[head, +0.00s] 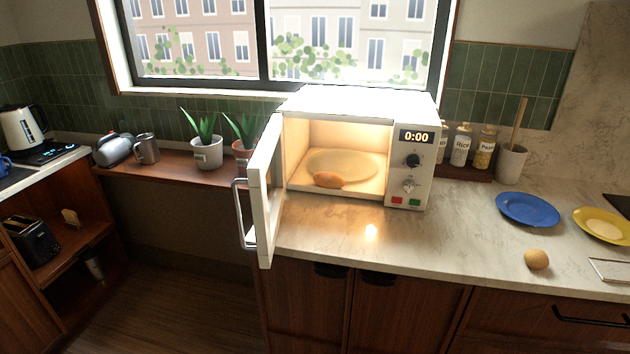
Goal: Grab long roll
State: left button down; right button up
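A long brown roll (329,180) lies inside the open microwave (360,103), near the front of its glass turntable (345,163). The microwave is lit inside and its display reads 0:00. Its door (265,195) is swung open to the left, with a metal handle on its outer side. A round roll (537,259) lies on the counter to the right. Neither of my grippers shows in the head view.
The counter (440,235) is clear in front of the microwave. A blue plate (527,209) and a yellow plate (604,225) are at the right. Jars (461,148) stand right of the microwave. Potted plants (206,152) stand on the lower shelf at left.

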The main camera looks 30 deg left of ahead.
aim_at(327, 180)
jog(key=k+j+u, duration=0.1)
jog(key=j, duration=0.8)
jog(key=k+j+u, duration=0.1)
jog(key=j, duration=0.8)
